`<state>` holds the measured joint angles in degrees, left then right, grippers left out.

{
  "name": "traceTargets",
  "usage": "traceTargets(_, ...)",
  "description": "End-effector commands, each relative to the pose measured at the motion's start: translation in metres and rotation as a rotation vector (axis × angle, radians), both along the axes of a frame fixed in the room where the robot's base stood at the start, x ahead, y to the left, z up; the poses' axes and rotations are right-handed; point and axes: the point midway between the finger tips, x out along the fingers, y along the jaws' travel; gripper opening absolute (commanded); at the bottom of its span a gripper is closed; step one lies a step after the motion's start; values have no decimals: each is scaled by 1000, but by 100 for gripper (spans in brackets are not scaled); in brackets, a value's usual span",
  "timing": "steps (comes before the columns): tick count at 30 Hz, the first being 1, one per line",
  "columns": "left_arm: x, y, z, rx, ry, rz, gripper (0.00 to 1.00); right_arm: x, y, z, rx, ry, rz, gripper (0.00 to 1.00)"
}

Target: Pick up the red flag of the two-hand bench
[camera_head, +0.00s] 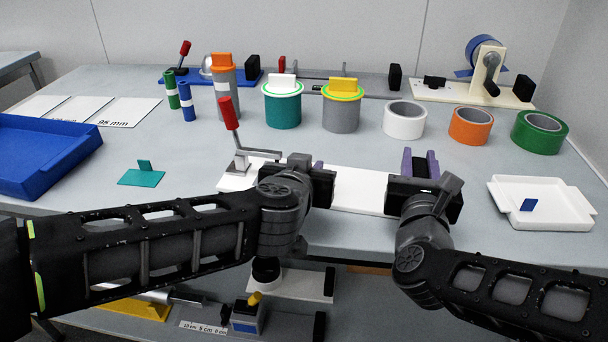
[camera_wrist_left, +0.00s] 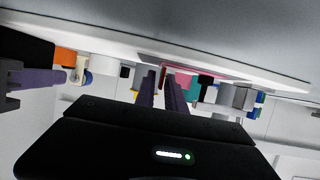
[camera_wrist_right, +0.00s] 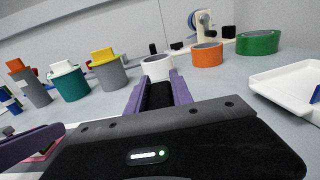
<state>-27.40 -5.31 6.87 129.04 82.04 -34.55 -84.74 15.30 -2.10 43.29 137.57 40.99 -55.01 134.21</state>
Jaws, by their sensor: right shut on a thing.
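The white board of the two-hand bench (camera_head: 350,178) lies at the table's front, with a red-handled clamp (camera_head: 229,113) at its left end. My right gripper (camera_head: 420,165) is at the board's right part. Its purple fingers are shut on a black block (camera_wrist_right: 160,95). My left gripper (camera_head: 318,166) is low over the board's middle; its fingers (camera_wrist_left: 161,90) stand a little apart. A pinkish-red flat piece, seemingly the red flag, shows beyond those fingers in the left wrist view (camera_wrist_left: 183,80) and below my left gripper in the right wrist view (camera_wrist_right: 42,154). The head view hides it behind my left gripper.
A teal flag (camera_head: 141,178) and a blue tray (camera_head: 40,155) are at the left. A white tray (camera_head: 545,218) with a blue piece is at the right. Teal and grey canisters and white, orange and green rolls (camera_head: 540,131) stand behind the board.

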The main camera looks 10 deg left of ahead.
Motion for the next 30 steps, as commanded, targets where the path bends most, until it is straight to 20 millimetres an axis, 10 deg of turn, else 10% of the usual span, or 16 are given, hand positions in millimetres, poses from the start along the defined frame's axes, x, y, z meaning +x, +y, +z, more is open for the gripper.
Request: traceTargets(30,0,0,0,0,0,0,0,0,-1,-6,1,13,-1,0)
